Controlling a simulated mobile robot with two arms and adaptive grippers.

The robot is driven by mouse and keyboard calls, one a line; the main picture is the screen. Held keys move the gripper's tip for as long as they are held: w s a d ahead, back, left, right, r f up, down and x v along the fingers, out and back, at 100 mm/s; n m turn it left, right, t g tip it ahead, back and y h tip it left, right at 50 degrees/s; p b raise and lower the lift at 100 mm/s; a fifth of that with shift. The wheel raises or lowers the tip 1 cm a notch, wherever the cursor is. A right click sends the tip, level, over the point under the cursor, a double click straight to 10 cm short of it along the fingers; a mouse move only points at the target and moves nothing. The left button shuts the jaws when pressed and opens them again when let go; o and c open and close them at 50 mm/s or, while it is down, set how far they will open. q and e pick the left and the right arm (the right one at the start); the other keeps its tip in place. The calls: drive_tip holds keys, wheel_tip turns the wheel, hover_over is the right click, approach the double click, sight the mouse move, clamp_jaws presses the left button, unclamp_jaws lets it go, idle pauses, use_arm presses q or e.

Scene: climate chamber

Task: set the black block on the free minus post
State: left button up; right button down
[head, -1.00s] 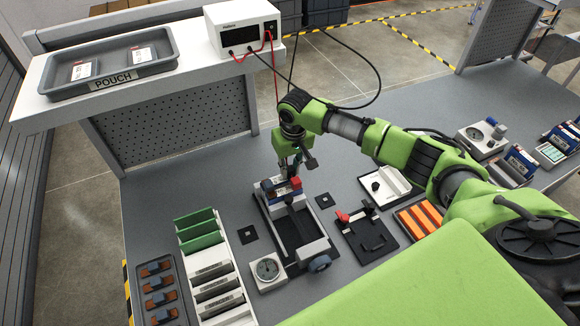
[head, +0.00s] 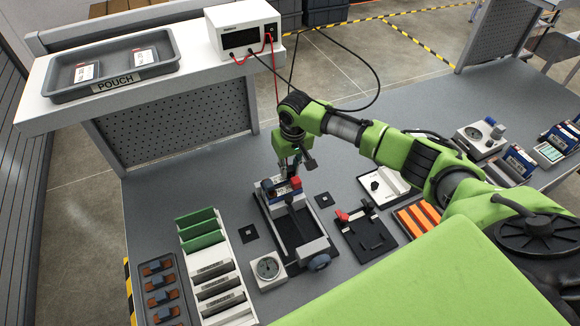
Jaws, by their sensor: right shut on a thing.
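My right gripper (head: 292,168) points down over the far end of the black-and-grey fixture (head: 307,252). It is shut on a small dark thing, taken as the black block, mostly hidden by the fingers. A red block (head: 295,183) sits at the right of the fixture's far end, close beside the fingertips. A dark blue piece (head: 268,186) sits at the left of that end. The minus post cannot be made out under the gripper. I cannot tell whether the held block touches anything. My left gripper is not in view.
A power supply (head: 243,37) with red and black leads stands on the shelf at the back. A round gauge (head: 267,268) and a rack with green boards (head: 200,230) are left of the fixture. A black plate with a red lever (head: 342,215) is to the right.

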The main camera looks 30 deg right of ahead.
sight(289, 167)
idle(0.3)
drive_tip(key=c, duration=1.8)
unclamp_jaws()
drive_tip(key=shift+o, duration=1.2)
wheel_tip(289, 167, up, 5)
drive_tip(key=p, duration=0.5)
drive_tip(key=shift+p, duration=0.35)
drive_tip(key=shift+r+p, duration=0.75)
drive_tip(key=shift+r, duration=0.5)
